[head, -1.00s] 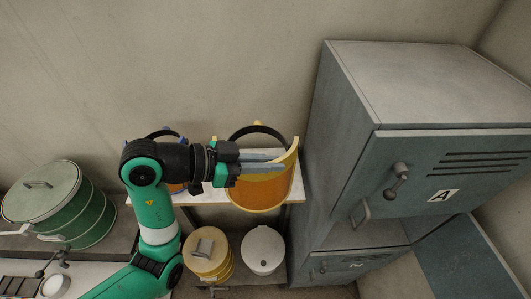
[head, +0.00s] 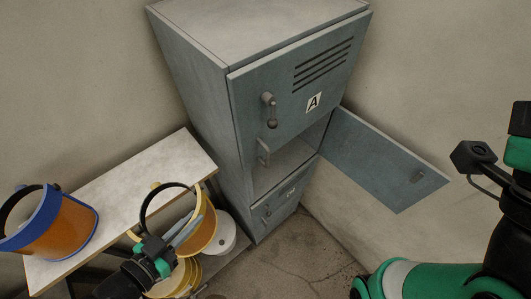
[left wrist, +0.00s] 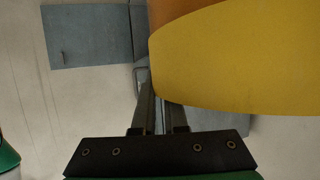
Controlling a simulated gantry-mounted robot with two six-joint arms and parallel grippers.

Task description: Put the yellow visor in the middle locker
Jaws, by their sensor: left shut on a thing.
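The yellow visor (head: 203,232) has a dark headband and a yellow-edged amber shield. In the left wrist view the visor (left wrist: 240,62) fills the upper right, past the fingers (left wrist: 160,112). The middle locker (head: 283,165) is the open compartment below door A, to the right of the visor and apart from it. Its door (head: 385,165) stands swung open to the right. Part of my right arm shows at the right edge; its fingertips cannot be made out.
A blue-rimmed visor (head: 60,225) stands on the white-topped shelf (head: 150,178). The upper locker door (head: 300,85), marked A, is shut with a protruding handle. The lower locker (head: 278,208) is shut. A white round container (head: 226,236) sits low beside the lockers. Floor ahead is clear.

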